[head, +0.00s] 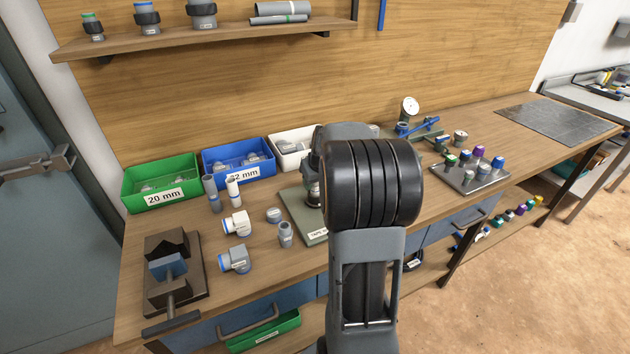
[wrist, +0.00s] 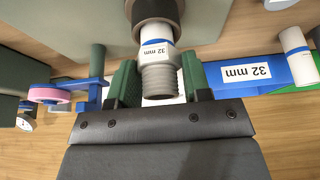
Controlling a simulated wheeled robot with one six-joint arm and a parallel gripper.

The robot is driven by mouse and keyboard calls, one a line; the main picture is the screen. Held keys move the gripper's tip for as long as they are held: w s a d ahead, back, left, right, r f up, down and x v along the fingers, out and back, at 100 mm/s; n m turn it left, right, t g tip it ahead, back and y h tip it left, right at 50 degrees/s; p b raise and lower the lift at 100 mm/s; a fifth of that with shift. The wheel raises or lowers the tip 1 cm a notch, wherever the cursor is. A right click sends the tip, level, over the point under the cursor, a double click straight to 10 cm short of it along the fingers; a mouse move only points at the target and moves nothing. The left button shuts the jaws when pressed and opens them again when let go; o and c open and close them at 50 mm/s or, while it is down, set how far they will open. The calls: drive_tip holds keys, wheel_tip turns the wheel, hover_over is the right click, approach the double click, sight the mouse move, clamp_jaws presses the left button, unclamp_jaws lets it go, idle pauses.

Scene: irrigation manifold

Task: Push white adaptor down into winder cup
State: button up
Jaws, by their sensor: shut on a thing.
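The white adaptor (wrist: 155,48) shows in the wrist view, with a "32 mm" label, a blue band and a grey threaded end. My gripper (wrist: 158,78) has its green fingers on both sides of it and is shut on it. The far end of the adaptor meets the dark round winder cup (wrist: 153,10) at the top edge of the wrist view; how deep it sits inside cannot be told. The grey-green tape winder base (head: 297,210) shows partly to the left of my arm.
Green (head: 160,183), blue (head: 238,157) and white (head: 291,150) bins line the back of the bench. Loose fittings (head: 236,224) and a brown vise (head: 175,275) stand at the left. A metal tray of coloured fittings (head: 470,178) lies at the right.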

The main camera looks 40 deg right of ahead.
drive_tip(key=shift+f+b, duration=0.45)
drive_tip(key=shift+f, duration=0.05)
idle(0.8)
idle(0.4)
drive_tip(key=o, duration=1)
drive_tip(key=shift+o, duration=0.3)
drive_tip(key=shift+o, duration=1.3)
drive_tip(key=shift+r, duration=0.1)
drive_tip(key=shift+r+p, duration=2.45)
drive_tip(key=shift+r, duration=1)
